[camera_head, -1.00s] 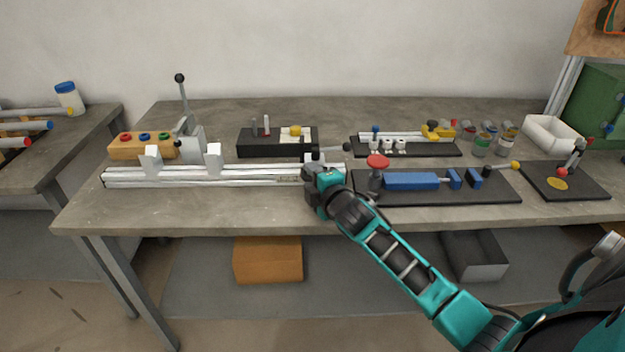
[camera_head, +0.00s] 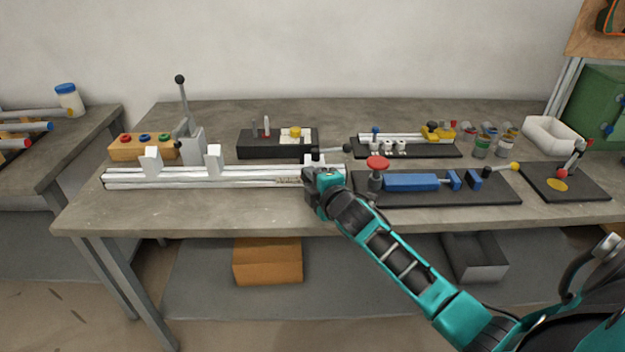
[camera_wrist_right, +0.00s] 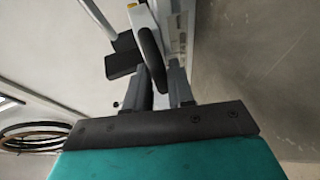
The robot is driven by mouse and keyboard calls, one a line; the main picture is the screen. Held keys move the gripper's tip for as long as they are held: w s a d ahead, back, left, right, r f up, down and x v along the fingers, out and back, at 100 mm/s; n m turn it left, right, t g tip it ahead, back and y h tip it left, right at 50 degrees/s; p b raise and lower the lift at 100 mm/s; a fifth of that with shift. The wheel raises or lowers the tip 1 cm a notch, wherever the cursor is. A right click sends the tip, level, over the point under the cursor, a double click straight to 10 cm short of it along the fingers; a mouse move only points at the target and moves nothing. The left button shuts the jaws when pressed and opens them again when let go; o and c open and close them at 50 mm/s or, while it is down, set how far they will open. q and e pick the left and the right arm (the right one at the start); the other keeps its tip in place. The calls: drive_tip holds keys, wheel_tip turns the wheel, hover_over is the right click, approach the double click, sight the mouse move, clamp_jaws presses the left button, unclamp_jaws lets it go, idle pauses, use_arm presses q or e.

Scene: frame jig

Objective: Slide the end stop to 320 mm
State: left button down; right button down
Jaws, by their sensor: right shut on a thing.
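The aluminium rail (camera_head: 240,176) lies along the front of the bench, with two white upright blocks fixed on its left half. The end stop (camera_head: 314,159) is a pale block near the rail's right end, with a black-knobbed lever (camera_head: 334,150) pointing right. My right gripper (camera_head: 313,172) is at the end stop and shut on it; my wrist hides much of the contact in the head view. In the right wrist view, the two fingers (camera_wrist_right: 164,84) stand either side of a dark rounded part (camera_wrist_right: 150,55). A scale strip (camera_head: 288,181) shows just left of the gripper. My left gripper is out of view.
A toggle clamp (camera_head: 190,140) stands behind the rail's left half. A black block with pins (camera_head: 277,142) sits behind its middle. A dark board with a blue vice (camera_head: 412,181) and red knob lies close right of my gripper. The bench front-left is clear.

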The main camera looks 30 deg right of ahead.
drive_tip(key=shift+s+f, duration=0.1)
drive_tip(key=shift+f, duration=0.15)
drive_tip(key=d+p, duration=0.1)
drive_tip(key=s+d, duration=0.1)
drive_tip(key=shift+s+d+p, duration=0.3)
drive_tip(key=shift+d+p, duration=0.1)
drive_tip(key=shift+s+d, duration=0.15)
drive_tip(key=shift+d, duration=0.05)
drive_tip(key=shift+f, duration=0.1)
drive_tip(key=c, duration=1.1)
unclamp_jaws()
drive_tip(key=shift+r, duration=0.2)
